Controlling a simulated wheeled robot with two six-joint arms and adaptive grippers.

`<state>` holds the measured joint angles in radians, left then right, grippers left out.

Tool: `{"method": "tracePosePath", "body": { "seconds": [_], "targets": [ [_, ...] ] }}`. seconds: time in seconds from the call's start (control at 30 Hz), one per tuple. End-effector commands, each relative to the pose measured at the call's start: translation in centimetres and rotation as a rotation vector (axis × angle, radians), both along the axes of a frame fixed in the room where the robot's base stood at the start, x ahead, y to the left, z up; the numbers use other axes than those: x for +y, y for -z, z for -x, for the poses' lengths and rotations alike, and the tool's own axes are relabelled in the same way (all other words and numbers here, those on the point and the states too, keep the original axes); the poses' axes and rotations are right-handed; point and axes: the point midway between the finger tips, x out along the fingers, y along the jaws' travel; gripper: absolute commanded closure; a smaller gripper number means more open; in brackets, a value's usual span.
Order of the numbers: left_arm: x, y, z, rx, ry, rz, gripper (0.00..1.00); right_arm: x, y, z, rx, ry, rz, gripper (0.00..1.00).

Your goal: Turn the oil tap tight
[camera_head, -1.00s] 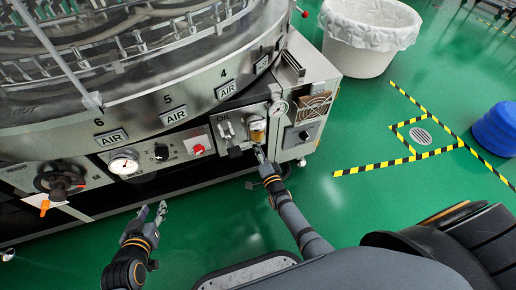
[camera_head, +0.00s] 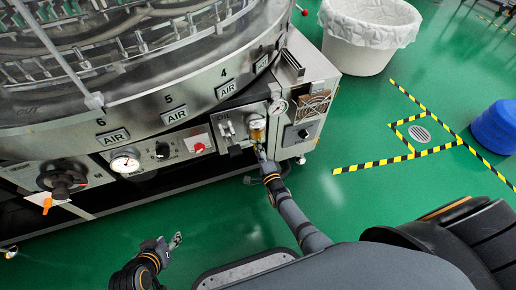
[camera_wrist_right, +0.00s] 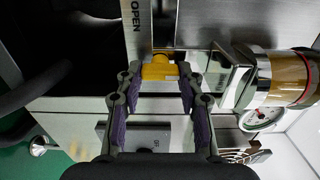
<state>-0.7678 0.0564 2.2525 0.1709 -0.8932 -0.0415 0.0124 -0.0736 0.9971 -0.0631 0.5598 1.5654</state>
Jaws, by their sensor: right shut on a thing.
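The oil tap (camera_wrist_right: 160,72) shows as a small yellow knob in the right wrist view, below the panel lettered OPEN. My right gripper (camera_wrist_right: 158,92) is shut on it, with a finger on each side. In the head view, my right gripper (camera_head: 261,153) is at the machine's OIL panel, just below an amber oil cup (camera_head: 257,134). The tap is too small and covered to make out there. My left gripper (camera_head: 176,241) is over the floor at the lower left, away from the machine. Its fingers are seen too edge-on to tell their opening.
The washer's front carries a gauge (camera_head: 124,160), a red knob (camera_head: 198,148) and a dark valve wheel (camera_head: 62,180). A second gauge (camera_head: 278,107) sits close to the oil cup. A lined white bin (camera_head: 368,35) stands behind.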

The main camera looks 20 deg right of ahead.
Motion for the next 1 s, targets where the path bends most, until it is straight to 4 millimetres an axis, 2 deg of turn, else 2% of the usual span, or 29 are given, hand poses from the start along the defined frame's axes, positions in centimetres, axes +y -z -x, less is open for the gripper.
{"method": "tracePosePath", "body": {
  "seconds": [0.2, 0.23, 0.37, 0.73, 0.87, 1.0],
  "targets": [
    [0.0, 0.0, 0.0, 0.000, 0.000, 0.000, 0.60, 0.0, 0.1, 0.0, 0.002, 0.001, -0.002, 0.94],
    [0.0, 0.0, 0.0, 0.000, 0.000, 0.000, 0.60, 0.0, 0.1, 0.0, 0.002, 0.001, -0.002, 0.59],
    [0.0, 0.0, 0.0, -0.001, 0.000, 0.000, 0.60, 0.0, 0.1, 0.0, 0.001, 0.001, -0.002, 0.41],
    [0.0, 0.1, 0.0, 0.002, 0.000, -0.001, 0.60, 0.0, 0.1, 0.5, 0.002, 0.000, -0.001, 0.40],
    [0.0, 0.0, 0.0, 0.001, 0.000, -0.001, 0.60, -0.1, 0.2, 2.8, 0.003, 0.001, -0.002, 0.40],
    [0.0, 0.0, 0.0, 0.000, -0.001, -0.001, 0.60, -0.2, 0.2, 6.4, 0.004, 0.001, -0.001, 0.40]
  ]
}}
